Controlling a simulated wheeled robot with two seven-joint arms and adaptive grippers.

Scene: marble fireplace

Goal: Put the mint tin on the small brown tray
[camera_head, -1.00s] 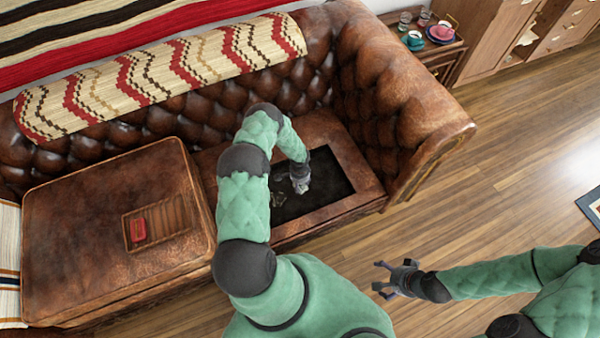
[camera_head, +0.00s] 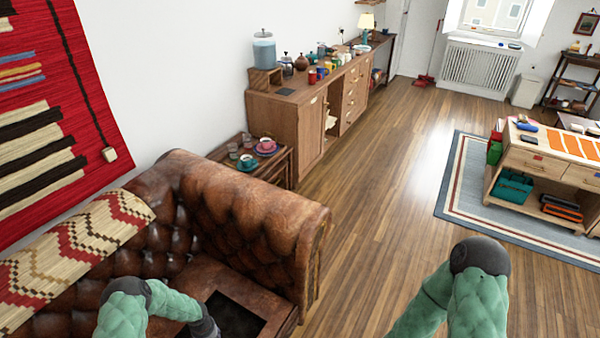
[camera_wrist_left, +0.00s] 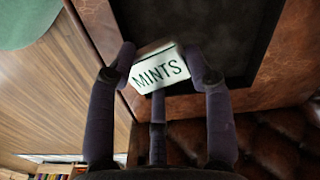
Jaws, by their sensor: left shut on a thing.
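The mint tin (camera_wrist_left: 160,72), with a pale face lettered MINTS, is between the fingers of my left gripper (camera_wrist_left: 158,62) in the left wrist view. The gripper is shut on it, with the tin against the fingertips. Behind the tin is a dark rectangle with a brown leather border, on the sofa seat (camera_head: 193,286). In the head view my left arm reaches over the seat, and its gripper is cut off by the bottom edge. My right arm shows at the lower right, but its gripper is out of view. The small brown tray is in neither current view.
The sofa's thick right arm (camera_head: 255,215) rises beside the seat. A side table with cups (camera_head: 262,147) stands behind it, and a long wooden cabinet (camera_head: 325,115) runs along the wall. Open wooden floor (camera_head: 385,190) lies to the right.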

